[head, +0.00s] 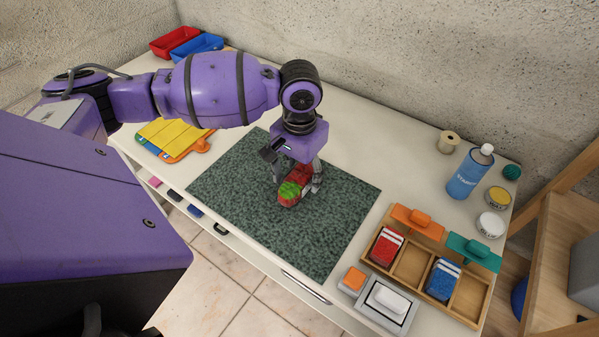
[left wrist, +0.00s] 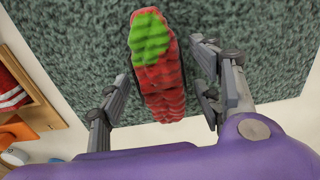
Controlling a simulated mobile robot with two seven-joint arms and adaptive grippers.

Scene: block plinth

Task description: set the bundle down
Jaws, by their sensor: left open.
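The bundle (head: 292,190) is red with a bright green patch at one end. It appears to rest on the dark green mat (head: 330,235), near the mat's middle. My left gripper (head: 297,186) is over the bundle, pointing down, with a finger on either side. In the left wrist view the bundle (left wrist: 162,75) lies lengthwise between the two spread fingers, with a gap showing on each side. The bundle's underside is hidden. My right gripper is not in view.
A wooden tray (head: 411,263) with red and blue packets stands right of the mat. A blue bottle (head: 468,174) and tins are at the far right. Yellow and orange boards (head: 173,137) lie left of the mat. Red and blue bins (head: 197,46) are at the back.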

